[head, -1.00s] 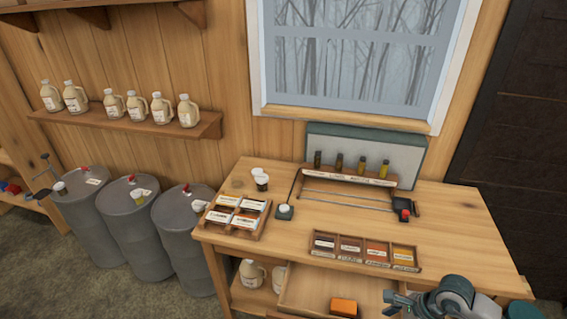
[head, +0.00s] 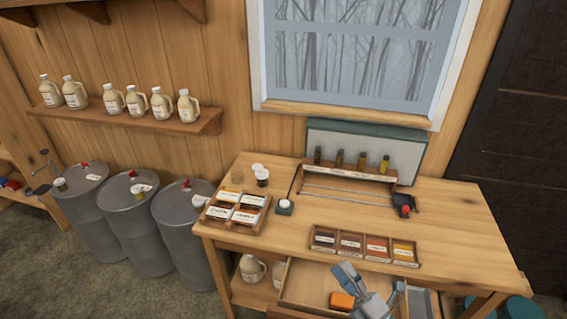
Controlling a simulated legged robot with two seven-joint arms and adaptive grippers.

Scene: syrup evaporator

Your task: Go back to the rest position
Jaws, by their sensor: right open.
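My right gripper (head: 347,272) is in the head view at the bottom, with its fingers pointing up the picture over the open drawer (head: 305,288) of the wooden table. Its jaws are open and I see nothing held between them. An orange block (head: 341,301) lies in the drawer just left of the gripper, partly hidden by it. I cannot tell whether the gripper touches the block. My left gripper is not in view.
The wooden table (head: 455,225) carries a tray of labelled cards (head: 237,212), a rack of coloured samples (head: 363,246) and a bottle stand (head: 348,172). Grey drums (head: 130,220) stand at the left. Jugs (head: 162,103) line the shelf. The tabletop's right part is clear.

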